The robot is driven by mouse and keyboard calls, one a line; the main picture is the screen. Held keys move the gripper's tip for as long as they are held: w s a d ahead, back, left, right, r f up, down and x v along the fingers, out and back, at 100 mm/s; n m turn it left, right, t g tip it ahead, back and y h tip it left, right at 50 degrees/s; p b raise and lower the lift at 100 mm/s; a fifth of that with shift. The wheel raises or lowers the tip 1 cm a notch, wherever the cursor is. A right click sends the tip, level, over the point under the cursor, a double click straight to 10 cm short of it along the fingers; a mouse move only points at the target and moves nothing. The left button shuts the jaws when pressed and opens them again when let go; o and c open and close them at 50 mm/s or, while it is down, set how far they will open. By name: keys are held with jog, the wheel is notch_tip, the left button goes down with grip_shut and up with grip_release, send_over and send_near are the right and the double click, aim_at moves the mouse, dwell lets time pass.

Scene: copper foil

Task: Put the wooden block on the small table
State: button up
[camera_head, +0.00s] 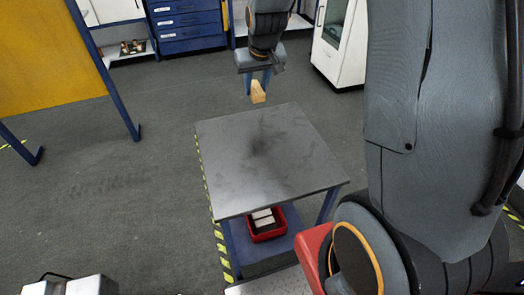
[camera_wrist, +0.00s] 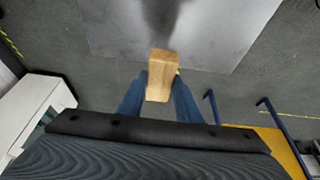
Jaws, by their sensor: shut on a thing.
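The wooden block (camera_head: 258,91) is light brown and hangs in my gripper (camera_head: 258,86). In the wrist view the block (camera_wrist: 160,75) sits between the two blue fingers of my gripper (camera_wrist: 160,88), which touch its sides. The small table (camera_head: 270,165) has a bare grey metal top and blue legs. In the head view the block appears just beyond the table's far edge. In the wrist view the tabletop (camera_wrist: 215,30) lies past the block. The block's height above the table is hard to tell.
A red bin (camera_head: 266,236) with pale items stands on the table's lower shelf. Blue drawers (camera_head: 186,27) and a white cabinet (camera_head: 340,45) stand at the back. A yellow panel (camera_head: 55,60) with blue posts is at left. The floor around the table's left is clear.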

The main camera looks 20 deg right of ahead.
aim_at(254, 93)
jog(key=shift+s+a+f+b, duration=0.15)
jog(key=shift+s+a+f, duration=0.15)
jog(key=shift+s+f, duration=0.2)
jog(key=shift+s+a+f+b, duration=0.15)
jog(key=shift+s+a+f, duration=0.15)
jog(key=shift+s+f, duration=0.2)
notch_tip(254, 93, down, 5)
jog(key=shift+s+r+p, duration=0.1)
jog(key=shift+p, duration=0.35)
jog(key=shift+f, duration=2.4)
jog(key=shift+f, duration=0.1)
jog(key=o, duration=1.1)
jog(key=shift+c, duration=0.2)
